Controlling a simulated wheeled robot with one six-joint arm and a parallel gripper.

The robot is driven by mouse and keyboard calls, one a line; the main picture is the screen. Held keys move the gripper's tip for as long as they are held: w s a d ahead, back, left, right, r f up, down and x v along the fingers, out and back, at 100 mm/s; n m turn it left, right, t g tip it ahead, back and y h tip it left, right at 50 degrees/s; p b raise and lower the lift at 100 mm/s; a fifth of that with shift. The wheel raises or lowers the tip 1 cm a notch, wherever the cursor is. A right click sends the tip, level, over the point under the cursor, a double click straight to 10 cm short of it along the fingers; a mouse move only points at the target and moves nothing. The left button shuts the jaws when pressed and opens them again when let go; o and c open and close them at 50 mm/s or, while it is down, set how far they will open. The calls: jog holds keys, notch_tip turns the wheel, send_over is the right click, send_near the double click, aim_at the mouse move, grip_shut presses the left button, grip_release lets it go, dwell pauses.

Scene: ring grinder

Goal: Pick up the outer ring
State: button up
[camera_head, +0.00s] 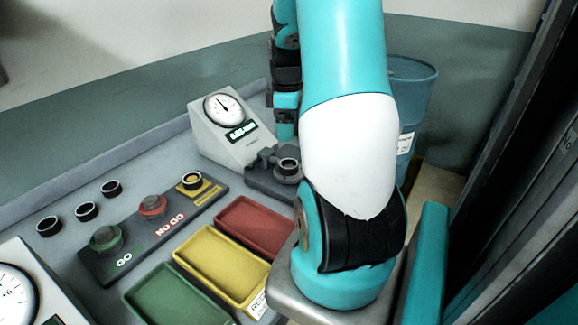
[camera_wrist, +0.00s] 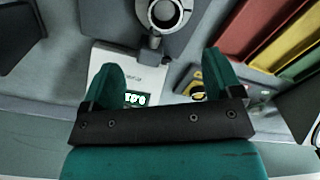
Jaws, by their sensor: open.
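A dark metal ring (camera_head: 288,165) sits on the dark fixture (camera_head: 262,182) in front of the dial gauge (camera_head: 222,130). In the wrist view this ring (camera_wrist: 165,12) is at the top edge, cut off by the frame, beyond my fingertips. Several similar dark rings (camera_head: 87,210) stand in a row on the bench at left, and another ring (camera_head: 193,180) rests on a yellow plate. I cannot tell which is the outer ring. My gripper (camera_wrist: 160,72) is open, its teal fingers wide apart and empty. In the head view, my gripper (camera_head: 285,130) is near the gauge, partly hidden by my arm.
A GO / NO GO gauge block (camera_head: 130,240) with green and red knobs lies on the bench. Green (camera_head: 175,298), yellow (camera_head: 222,265) and red (camera_head: 256,226) trays stand right of it. A blue drum (camera_head: 408,100) is behind my arm. A second dial (camera_head: 18,295) is at lower left.

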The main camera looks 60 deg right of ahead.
send_over(289, 167)
jog(key=f, duration=0.6)
jog(key=shift+w+d, duration=0.15)
jog(key=shift+w, duration=0.2)
jog(key=f, duration=0.1)
jog(key=f+p, duration=0.1)
jog(key=f, duration=0.2)
jog(key=shift+s+a+f+p, duration=0.25)
jog(key=shift+s+f+p, duration=0.1)
jog(key=shift+s+p, duration=0.05)
jog(key=shift+f, duration=0.45)
jog(key=c, duration=1.1)
jog(key=shift+c, duration=0.2)
jog(key=shift+r, duration=0.2)
